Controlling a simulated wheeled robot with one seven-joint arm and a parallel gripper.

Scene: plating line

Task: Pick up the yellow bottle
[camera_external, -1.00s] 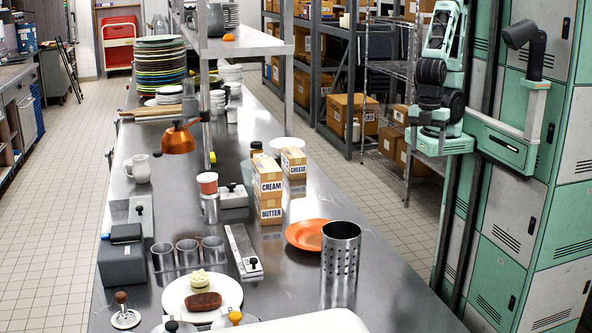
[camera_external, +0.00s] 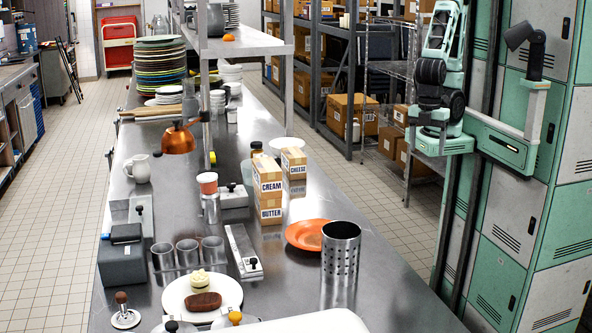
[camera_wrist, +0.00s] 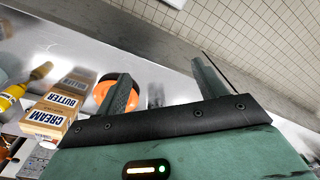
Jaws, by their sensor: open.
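A yellow bottle (camera_wrist: 11,97) lies at the left edge of the wrist view, partly cut off by the frame and next to the labelled boxes. In the external view I cannot make it out for sure; a small dark-capped container (camera_external: 256,148) stands behind the CREAM box. My gripper (camera_wrist: 162,76) is open and empty, its two dark fingers spread wide. It is well apart from the bottle, which is off to the left in the wrist view. In the external view my arm is folded at the right, beside the counter.
The CREAM box (camera_external: 267,176) sits on the BUTTER box (camera_external: 269,209), near the CHEESE box (camera_external: 293,161). An orange plate (camera_external: 304,236) and a perforated steel cylinder (camera_external: 341,255) stand near the counter's right edge. Green and white lockers (camera_external: 556,225) are at the right.

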